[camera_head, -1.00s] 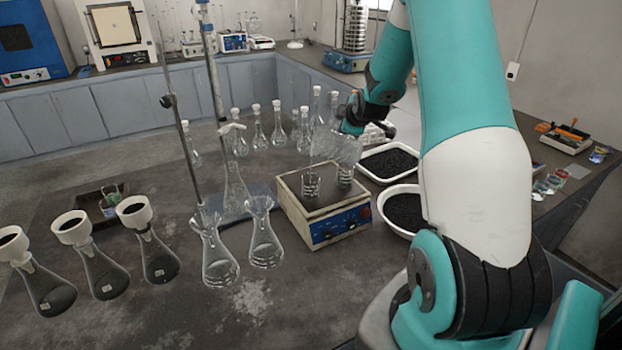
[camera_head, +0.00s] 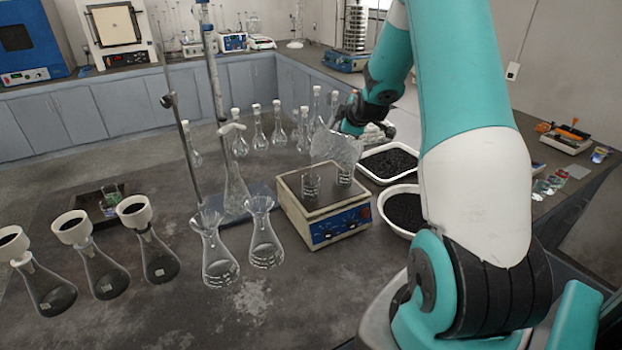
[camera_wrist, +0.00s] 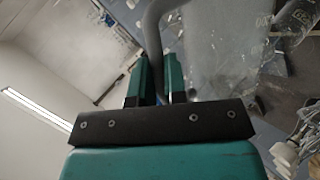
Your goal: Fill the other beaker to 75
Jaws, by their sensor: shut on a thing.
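Two small glass beakers stand on the hotplate (camera_head: 328,222): a left beaker (camera_head: 311,187) and a right beaker (camera_head: 345,176). My gripper (camera_head: 352,125) is shut on a large clear glass vessel (camera_head: 333,146), tilted above the hotplate close over the right beaker. In the wrist view, my gripper's teal fingers (camera_wrist: 158,80) close around the vessel's curved handle (camera_wrist: 153,35), with its clear body (camera_wrist: 205,50) to the right. The liquid level in the beakers is too small to read.
A stand with rods (camera_head: 213,75) and stoppered flasks (camera_head: 259,140) are behind. Bare table lies in front.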

